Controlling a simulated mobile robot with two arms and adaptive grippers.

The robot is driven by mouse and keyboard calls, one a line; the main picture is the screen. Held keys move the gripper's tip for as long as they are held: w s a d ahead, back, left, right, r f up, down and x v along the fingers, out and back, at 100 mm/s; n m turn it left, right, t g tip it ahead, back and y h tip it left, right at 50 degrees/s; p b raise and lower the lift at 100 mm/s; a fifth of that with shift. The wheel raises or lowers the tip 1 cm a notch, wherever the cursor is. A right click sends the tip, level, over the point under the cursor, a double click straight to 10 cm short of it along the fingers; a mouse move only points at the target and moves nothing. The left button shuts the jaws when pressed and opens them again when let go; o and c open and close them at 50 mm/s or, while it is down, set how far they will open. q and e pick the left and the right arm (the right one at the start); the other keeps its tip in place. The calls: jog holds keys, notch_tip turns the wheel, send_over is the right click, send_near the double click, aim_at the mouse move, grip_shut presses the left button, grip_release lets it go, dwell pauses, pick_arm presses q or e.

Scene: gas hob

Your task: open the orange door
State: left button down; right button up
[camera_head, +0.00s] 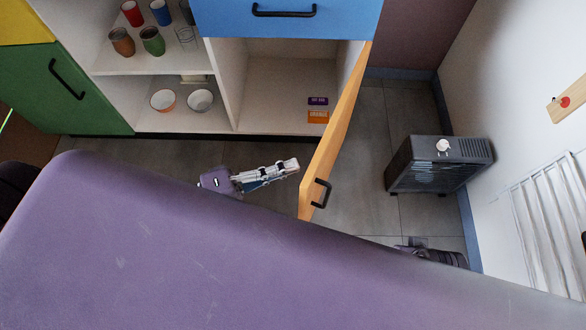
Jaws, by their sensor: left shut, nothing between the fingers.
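The orange door (341,130) stands swung wide out from the cabinet, hinged at its right side. Its black handle (321,193) is on the door's right-hand face, near the free edge. My left gripper (293,165) is shut and empty, just left of the door's free end, on the inner side. Whether it touches the door I cannot tell. Part of my right arm (436,256) shows low at the right, behind my purple body. Its fingers are hidden.
The open cabinet (282,95) holds two small boxes (317,107), with cups (151,41) and bowls (200,101) on shelves to the left. A green door (78,95) and blue drawer (285,18) are shut. A dark heater (438,163) stands right of the orange door.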

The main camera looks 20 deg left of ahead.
pick_arm(q)
jog(key=shift+d, duration=0.8)
pick_arm(e)
jog(key=shift+r, duration=0.35)
pick_arm(q)
jog(key=shift+s+d, duration=0.1)
pick_arm(e)
jog(key=shift+r, duration=0.1)
